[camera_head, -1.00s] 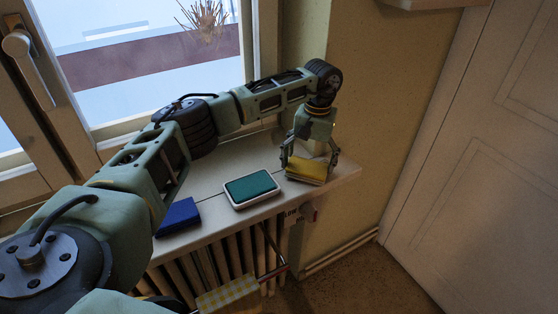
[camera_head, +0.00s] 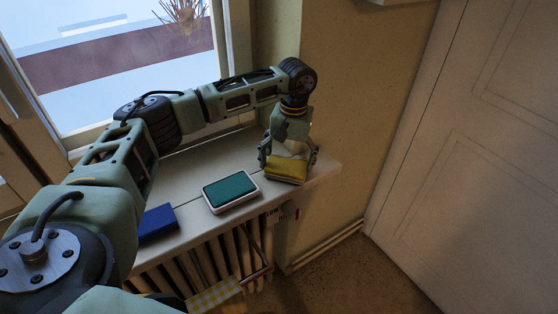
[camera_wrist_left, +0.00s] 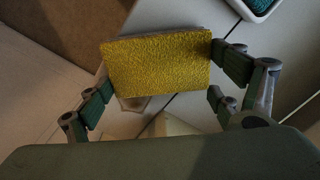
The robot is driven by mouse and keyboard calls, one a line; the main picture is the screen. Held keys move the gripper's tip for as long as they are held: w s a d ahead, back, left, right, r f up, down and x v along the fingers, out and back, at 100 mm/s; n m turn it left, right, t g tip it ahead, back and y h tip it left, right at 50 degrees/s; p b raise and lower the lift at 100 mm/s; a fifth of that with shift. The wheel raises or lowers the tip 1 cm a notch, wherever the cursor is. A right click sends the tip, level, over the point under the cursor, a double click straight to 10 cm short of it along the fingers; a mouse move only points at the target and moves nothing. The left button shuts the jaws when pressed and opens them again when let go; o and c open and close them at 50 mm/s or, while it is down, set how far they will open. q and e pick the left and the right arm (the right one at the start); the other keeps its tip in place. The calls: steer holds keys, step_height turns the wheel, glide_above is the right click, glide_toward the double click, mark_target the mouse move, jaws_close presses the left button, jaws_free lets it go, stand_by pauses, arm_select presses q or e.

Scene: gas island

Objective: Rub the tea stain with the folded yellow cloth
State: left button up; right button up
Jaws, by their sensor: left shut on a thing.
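The folded yellow cloth (camera_head: 287,171) is between the fingers of my left gripper (camera_head: 288,161), at the right end of the white windowsill. In the left wrist view, the cloth (camera_wrist_left: 157,62) is a textured yellow block with my left fingers (camera_wrist_left: 158,80) on its two sides. The gripper points down and is shut on it. The cloth is low over the sill; I cannot tell whether it touches. A small brownish patch (camera_wrist_left: 133,103) shows beside the cloth in the wrist view; I cannot tell whether it is the tea stain. My right gripper is not in view.
A green pad in a white tray (camera_head: 231,191) and a blue block (camera_head: 158,223) lie on the sill (camera_head: 190,176) to the left. A radiator (camera_head: 220,257) and a yellow checked cloth (camera_head: 214,296) are below. The wall stands just right of the gripper.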

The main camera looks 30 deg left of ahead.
arm_select(q)
steer(key=shift+w+d+r+t, duration=0.25)
steer(key=shift+w+r+t, duration=0.25)
steer(key=shift+w+r, duration=0.6)
steer(key=shift+s, duration=0.1)
steer(key=shift+s+a, duration=0.1)
steer(key=shift+s, duration=0.05)
steer(key=shift+s+a+f, duration=0.1)
steer(key=shift+s+f, duration=0.1)
steer(key=shift+s, duration=0.05)
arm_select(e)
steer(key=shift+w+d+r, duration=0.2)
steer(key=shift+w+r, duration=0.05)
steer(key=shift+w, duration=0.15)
arm_select(q)
steer(key=shift+s, duration=0.1)
steer(key=shift+s+a+f, duration=0.15)
steer(key=shift+s+f, duration=0.05)
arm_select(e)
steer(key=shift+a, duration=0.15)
arm_select(q)
steer(key=shift+r+p, duration=0.1)
steer(key=shift+p, duration=0.2)
